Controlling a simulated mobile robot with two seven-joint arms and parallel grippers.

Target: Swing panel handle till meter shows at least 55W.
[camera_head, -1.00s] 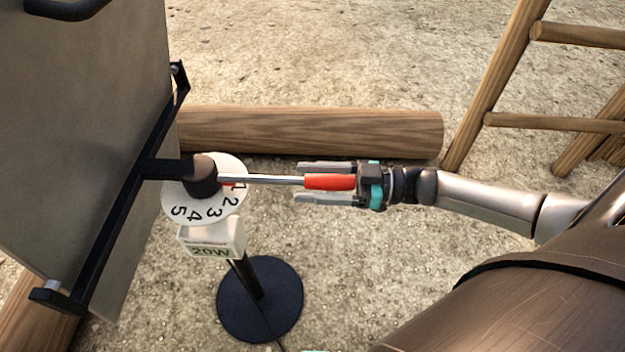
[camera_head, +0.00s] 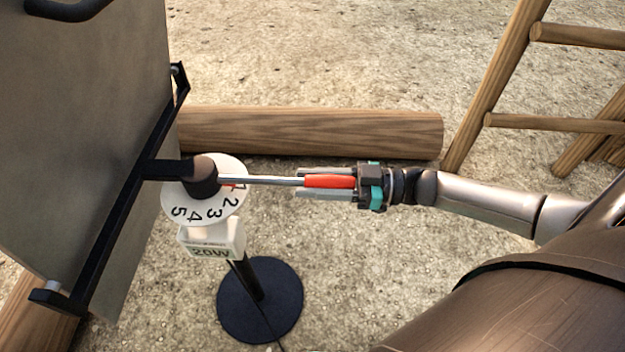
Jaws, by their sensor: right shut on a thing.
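The handle (camera_head: 330,181) has a red grip on a thin metal rod that runs left to a dark hub. My right gripper (camera_head: 326,182) comes in from the right and is shut on the red grip. A white numbered dial (camera_head: 212,212) sits around the hub, with the handle lying near the 1. The meter (camera_head: 211,240) is a white box below the dial and reads 20W. The tilted grey panel (camera_head: 80,130) fills the left side on a black frame. My left gripper is not in view.
A round dark stand base (camera_head: 260,300) is on the ground below the meter. A log (camera_head: 310,131) lies behind the handle. A wooden ladder-like frame (camera_head: 487,85) stands at the upper right. Open gravel lies below the handle.

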